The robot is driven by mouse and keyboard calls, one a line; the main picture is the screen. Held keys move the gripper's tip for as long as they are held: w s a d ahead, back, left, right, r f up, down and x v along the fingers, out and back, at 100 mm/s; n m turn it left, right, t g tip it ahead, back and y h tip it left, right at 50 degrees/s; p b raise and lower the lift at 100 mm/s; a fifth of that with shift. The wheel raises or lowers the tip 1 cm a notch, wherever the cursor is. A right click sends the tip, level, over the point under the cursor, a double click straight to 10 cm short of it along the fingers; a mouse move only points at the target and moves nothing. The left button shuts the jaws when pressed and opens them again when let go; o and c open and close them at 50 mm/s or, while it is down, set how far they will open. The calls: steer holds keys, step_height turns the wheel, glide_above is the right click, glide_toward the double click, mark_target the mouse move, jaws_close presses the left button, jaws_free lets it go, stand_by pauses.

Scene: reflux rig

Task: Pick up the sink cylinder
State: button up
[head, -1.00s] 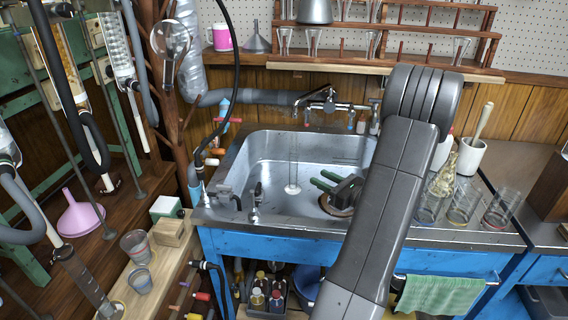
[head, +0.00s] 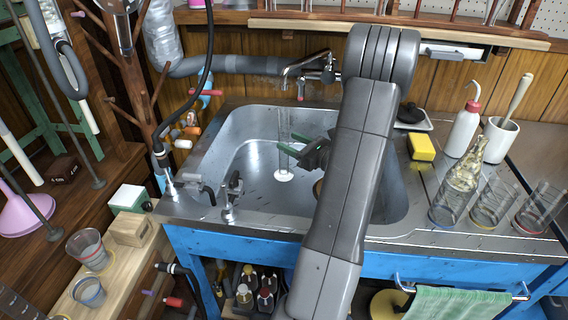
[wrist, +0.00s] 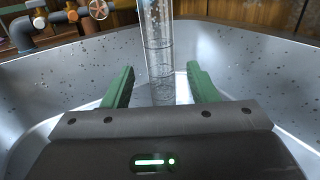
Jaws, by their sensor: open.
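The sink cylinder (head: 284,125) is a clear, tall glass cylinder with a white base, standing upright in the metal sink (head: 232,150). My gripper (head: 287,140) reaches into the sink from the right, its green fingers open at the cylinder. In the wrist view the cylinder (wrist: 158,40) rises in the gap between the two fingers of the gripper (wrist: 159,72), with space showing on both sides. Whether it is fully between the fingertips or just beyond them, I cannot tell. My arm hides the right part of the sink.
A tap (head: 308,66) stands behind the cylinder. Valves (head: 232,190) sit on the sink's front left rim. A yellow sponge (head: 422,147), a wash bottle (head: 464,130) and several glasses (head: 492,203) stand on the right drainboard.

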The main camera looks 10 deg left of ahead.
mark_target(288, 141)
steer(key=shift+w+a+f, duration=0.2)
steer(key=shift+w+a, duration=0.2)
steer(key=shift+a, duration=0.2)
steer(key=shift+w+a+f, duration=0.2)
steer(key=shift+w+a, duration=0.2)
steer(key=shift+a, duration=0.2)
steer(key=shift+w+a+r, duration=0.1)
steer(key=shift+a, duration=0.15)
jaws_close()
steer(key=shift+r, duration=0.1)
